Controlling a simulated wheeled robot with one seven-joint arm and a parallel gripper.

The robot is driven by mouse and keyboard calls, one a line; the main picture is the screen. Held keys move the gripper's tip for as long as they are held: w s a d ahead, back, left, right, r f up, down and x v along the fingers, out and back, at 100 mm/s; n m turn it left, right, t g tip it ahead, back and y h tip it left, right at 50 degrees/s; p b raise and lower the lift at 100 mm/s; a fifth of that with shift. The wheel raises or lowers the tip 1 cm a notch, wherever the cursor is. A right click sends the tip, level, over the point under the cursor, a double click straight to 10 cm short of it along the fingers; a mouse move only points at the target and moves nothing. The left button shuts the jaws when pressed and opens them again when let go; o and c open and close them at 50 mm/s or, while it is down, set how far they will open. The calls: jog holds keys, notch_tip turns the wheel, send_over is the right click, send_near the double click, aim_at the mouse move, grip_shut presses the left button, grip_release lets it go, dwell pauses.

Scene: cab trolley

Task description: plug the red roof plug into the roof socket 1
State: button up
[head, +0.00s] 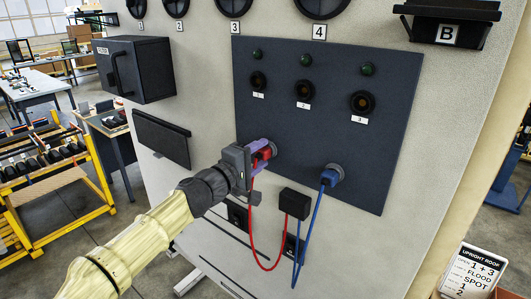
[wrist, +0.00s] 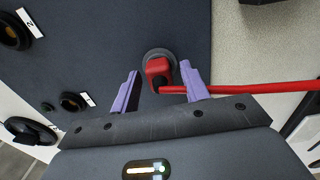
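The red roof plug (head: 263,155) sits in a grey round holder at the lower left of the dark panel, with its red cable hanging down. The plug also shows in the wrist view (wrist: 160,70). My gripper (head: 264,150) is at the plug. In the wrist view its purple fingers (wrist: 160,75) stand on either side of the plug, with a visible gap at the left finger and a smaller one at the right. Roof socket 1 (head: 258,80), empty, is at the panel's upper left above the plug, under a green lamp. It also shows in the wrist view (wrist: 72,102).
Sockets 2 (head: 304,90) and 3 (head: 362,102) are empty, to the right of socket 1. A blue plug (head: 330,175) sits in a holder at the lower right. Both cables run to a black box (head: 294,203). The panel (head: 310,140) is clear between holders and sockets.

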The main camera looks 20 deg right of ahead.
grip_shut()
jog(key=shift+a, duration=0.2)
jog(key=shift+s+a, duration=0.25)
jog(key=shift+a, duration=0.05)
jog(key=shift+s+a, duration=0.3)
jog(key=shift+s, duration=0.1)
jog(key=shift+a+p, duration=0.25)
jog(key=shift+p, duration=0.05)
